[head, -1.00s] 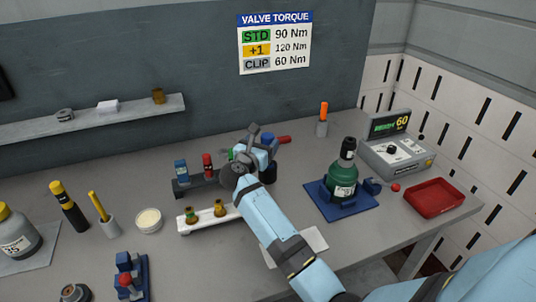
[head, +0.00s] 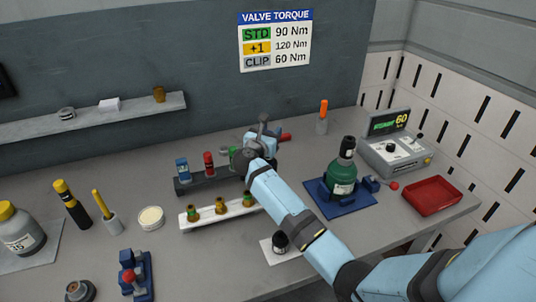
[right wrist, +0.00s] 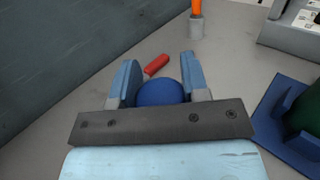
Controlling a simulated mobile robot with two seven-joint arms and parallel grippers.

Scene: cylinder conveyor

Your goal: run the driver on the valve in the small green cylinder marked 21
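The small green cylinder (head: 342,180) stands upright in a blue cradle on the right of the bench. A black valve top (head: 347,148) shows on it; its label is too small to read. My right gripper (head: 264,138) is low over the bench, left of the cylinder, at a blue rounded tool with a red part (head: 286,137). In the right wrist view the blue dome (right wrist: 160,92) lies between the two fingers, with the red part (right wrist: 157,65) beyond it. I cannot tell whether the fingers press on it. My left gripper is out of view.
A controller box (head: 397,155) reading 60 and a red tray (head: 433,196) stand at the right. A white rack (head: 187,222) with brass fittings and a dark rack (head: 184,187) stand left of my arm. An orange-handled tool (head: 323,115) stands behind.

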